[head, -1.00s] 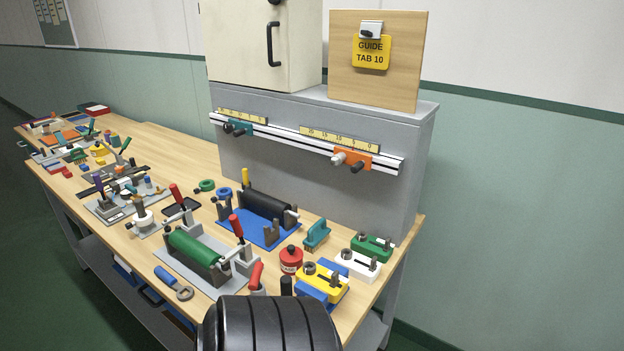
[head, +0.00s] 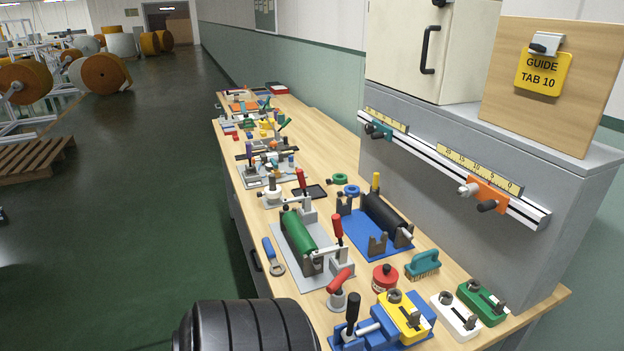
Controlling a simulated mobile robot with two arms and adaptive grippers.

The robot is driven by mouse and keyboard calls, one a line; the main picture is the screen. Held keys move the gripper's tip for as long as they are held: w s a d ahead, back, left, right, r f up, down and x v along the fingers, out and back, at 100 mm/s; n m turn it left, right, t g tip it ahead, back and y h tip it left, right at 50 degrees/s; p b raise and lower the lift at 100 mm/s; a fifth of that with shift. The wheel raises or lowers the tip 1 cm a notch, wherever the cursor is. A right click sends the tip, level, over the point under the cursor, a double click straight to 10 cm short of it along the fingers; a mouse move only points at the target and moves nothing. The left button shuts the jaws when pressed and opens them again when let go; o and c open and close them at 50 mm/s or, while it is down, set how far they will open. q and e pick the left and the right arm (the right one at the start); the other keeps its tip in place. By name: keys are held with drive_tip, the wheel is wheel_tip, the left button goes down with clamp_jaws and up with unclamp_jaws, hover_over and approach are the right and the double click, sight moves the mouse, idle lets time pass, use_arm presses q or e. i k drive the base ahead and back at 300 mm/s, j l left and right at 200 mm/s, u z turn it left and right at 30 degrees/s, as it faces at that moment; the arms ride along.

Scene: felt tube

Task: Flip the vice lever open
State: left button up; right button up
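A blue vice (head: 380,338) stands at the near end of the wooden bench, at the bottom of the head view. Its lever (head: 352,311) has a black grip and stands nearly upright at the vice's left side. A yellow block (head: 403,317) with a round knob and a slot sits in or against the vice; I cannot tell how firmly it is held. The vice's lower front is close to the picture's bottom edge. Neither of my grippers shows in the view.
A red tin (head: 384,277), teal brush (head: 423,264), white block (head: 455,315) and green block (head: 482,302) are nearby. A green roller (head: 298,232) lies behind.

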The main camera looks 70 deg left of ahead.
sight(354, 300)
drive_tip(key=i+u, duration=0.1)
drive_tip(key=u, duration=0.3)
drive_tip(key=i+u, duration=0.1)
drive_tip(key=u, duration=0.3)
drive_tip(key=i+l+u, duration=0.1)
drive_tip(key=u, duration=0.3)
drive_tip(key=i+l+u, duration=0.1)
drive_tip(key=u, duration=0.3)
drive_tip(key=l+u, duration=0.15)
drive_tip(key=u, duration=0.25)
drive_tip(key=i+l+u, duration=0.15)
drive_tip(key=u, duration=0.2)
drive_tip(key=i+l+u, duration=0.1)
drive_tip(key=l+u, duration=0.3)
drive_tip(key=i+l+u, duration=0.1)
drive_tip(key=u, duration=0.25)
